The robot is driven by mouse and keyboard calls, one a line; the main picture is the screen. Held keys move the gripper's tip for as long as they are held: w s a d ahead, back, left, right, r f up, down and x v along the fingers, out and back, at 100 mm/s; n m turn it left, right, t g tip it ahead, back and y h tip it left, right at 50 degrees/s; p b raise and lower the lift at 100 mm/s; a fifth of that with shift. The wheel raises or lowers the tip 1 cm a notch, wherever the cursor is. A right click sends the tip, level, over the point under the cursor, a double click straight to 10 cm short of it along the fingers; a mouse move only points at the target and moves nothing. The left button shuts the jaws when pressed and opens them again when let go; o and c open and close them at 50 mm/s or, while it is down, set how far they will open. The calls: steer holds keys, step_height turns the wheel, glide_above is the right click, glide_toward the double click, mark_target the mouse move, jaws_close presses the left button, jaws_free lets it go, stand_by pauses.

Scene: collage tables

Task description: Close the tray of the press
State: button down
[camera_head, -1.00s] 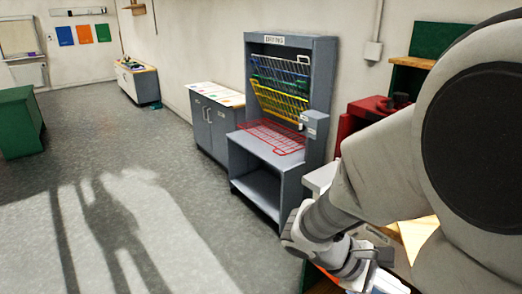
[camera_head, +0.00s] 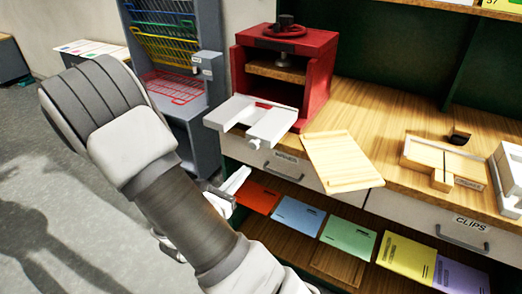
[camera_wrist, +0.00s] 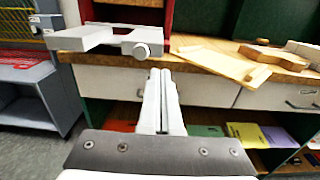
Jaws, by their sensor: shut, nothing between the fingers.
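The red press (camera_head: 318,75) stands on the wooden bench at the back, with a dark knob and red wheel on top. Its white tray (camera_head: 262,116) is pulled out and juts past the bench's front edge, with a round white knob on its front. In the wrist view the tray (camera_wrist: 97,38) and its knob (camera_wrist: 141,50) are ahead and above. My gripper (camera_head: 238,180) is shut and empty, in front of the bench and lower than the tray, apart from it. In the wrist view my gripper's fingers (camera_wrist: 160,76) are together, pointing at the drawer front just below the knob.
A wooden board (camera_head: 342,160) lies on the bench right of the tray, overhanging the edge. A wooden holder (camera_head: 445,160) is further right. Drawers with handles and a shelf of coloured folders (camera_head: 348,232) are below. A grey drying rack (camera_head: 190,80) stands left.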

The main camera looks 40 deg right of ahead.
mark_target(269, 144)
steer(key=x, duration=1.1)
steer(key=shift+d, duration=0.4)
steer(key=shift+w, duration=0.1)
